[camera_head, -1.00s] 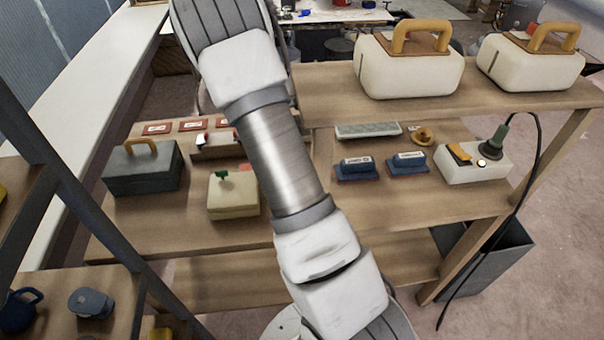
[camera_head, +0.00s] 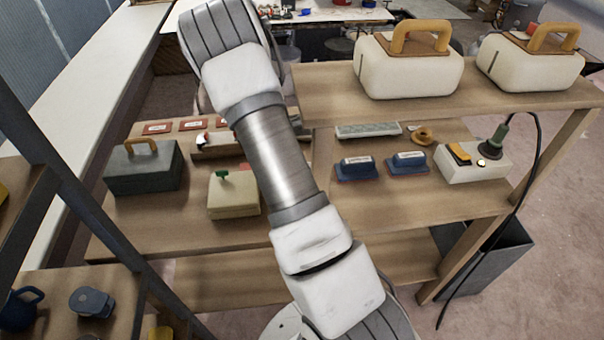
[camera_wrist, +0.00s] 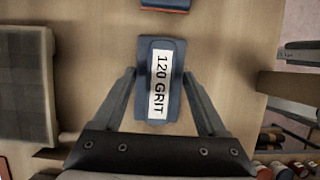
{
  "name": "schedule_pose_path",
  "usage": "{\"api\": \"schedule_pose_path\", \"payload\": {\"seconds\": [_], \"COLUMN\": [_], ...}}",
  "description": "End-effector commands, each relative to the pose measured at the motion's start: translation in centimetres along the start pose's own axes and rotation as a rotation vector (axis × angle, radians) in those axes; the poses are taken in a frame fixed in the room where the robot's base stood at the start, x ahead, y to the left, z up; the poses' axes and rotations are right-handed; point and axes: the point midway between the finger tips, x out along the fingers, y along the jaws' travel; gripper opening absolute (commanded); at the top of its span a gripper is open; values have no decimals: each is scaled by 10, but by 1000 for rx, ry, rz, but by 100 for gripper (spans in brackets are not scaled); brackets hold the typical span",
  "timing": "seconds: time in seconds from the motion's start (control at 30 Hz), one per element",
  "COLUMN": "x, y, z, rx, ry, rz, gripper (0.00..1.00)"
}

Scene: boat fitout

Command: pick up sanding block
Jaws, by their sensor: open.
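A blue sanding block with a white label reading "120 GRIT" (camera_wrist: 172,84) lies on the wooden shelf in the wrist view. My gripper (camera_wrist: 160,74) is open, one finger on each side of this block, with gaps visible beside it. Contact and height cannot be told. My gripper is hidden in the head view.
A cream box with a green-handled tool (camera_head: 470,170) stands to the right. The upper shelf (camera_head: 490,100) with two cream cases overhangs behind. A cream box (camera_head: 233,197) stands left of my arm.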

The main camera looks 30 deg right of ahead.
Motion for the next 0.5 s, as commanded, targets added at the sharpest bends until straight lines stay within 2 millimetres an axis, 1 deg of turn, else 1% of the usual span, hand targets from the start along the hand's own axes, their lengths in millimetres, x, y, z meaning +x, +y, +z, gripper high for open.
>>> {"api": "schedule_pose_path", "payload": {"seconds": [0.17, 0.2, 0.37, 0.5], "x": [3, 3, 2, 2], "y": [0, 0, 0, 0], "z": [-1, -1, -1, -1], "rx": [0, 0, 0, 0], "ry": [0, 0, 0, 0], "rz": [0, 0, 0, 0], "gripper": [75, 73, 44, 19]}}
